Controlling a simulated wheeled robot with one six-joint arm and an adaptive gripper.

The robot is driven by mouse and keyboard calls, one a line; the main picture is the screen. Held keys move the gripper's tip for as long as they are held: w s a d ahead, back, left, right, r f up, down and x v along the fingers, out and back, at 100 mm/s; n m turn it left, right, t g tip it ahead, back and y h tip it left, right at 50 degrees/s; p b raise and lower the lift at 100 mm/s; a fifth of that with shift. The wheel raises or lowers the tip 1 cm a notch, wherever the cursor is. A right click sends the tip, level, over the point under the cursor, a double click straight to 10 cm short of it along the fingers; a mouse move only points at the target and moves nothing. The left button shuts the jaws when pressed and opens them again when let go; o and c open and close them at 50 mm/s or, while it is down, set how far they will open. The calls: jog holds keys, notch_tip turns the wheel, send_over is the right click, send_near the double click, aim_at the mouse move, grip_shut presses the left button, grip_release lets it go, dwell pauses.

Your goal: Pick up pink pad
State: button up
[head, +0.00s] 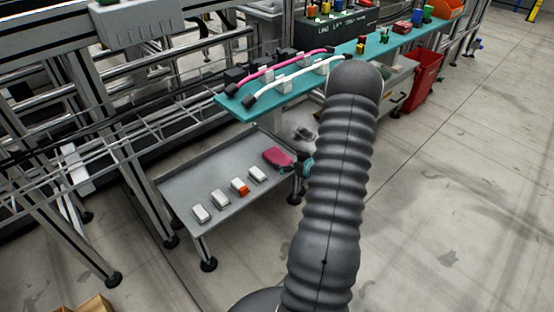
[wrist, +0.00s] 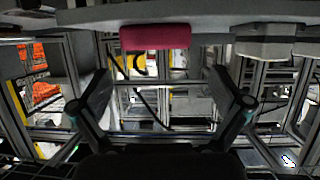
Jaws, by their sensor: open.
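The pink pad (head: 276,157) lies at the far right corner of a low grey metal table (head: 186,184). In the wrist view the pad (wrist: 155,37) is a dark pink block near the top of the picture, on the grey table surface. My gripper (head: 301,163) is beside the pad's right side in the head view, mostly hidden behind my arm. In the wrist view my gripper (wrist: 163,85) has its two fingers spread wide and nothing between them. The pad shows above the gap between the fingertips, and I cannot tell whether they touch it.
Several small white blocks sit in a row along the table's front, one with an orange part (head: 243,189). A teal shelf (head: 228,109) with pink and white cables is above and behind the table. A red bin (head: 425,79) stands further right. The floor at right is open.

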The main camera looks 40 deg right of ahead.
aim_at(275, 154)
jog(key=x, duration=0.9)
jog(key=shift+w+d+r+b, duration=0.1)
jog(key=shift+w+d+b, duration=0.1)
jog(key=shift+b, duration=0.2)
jog(key=c, duration=0.9)
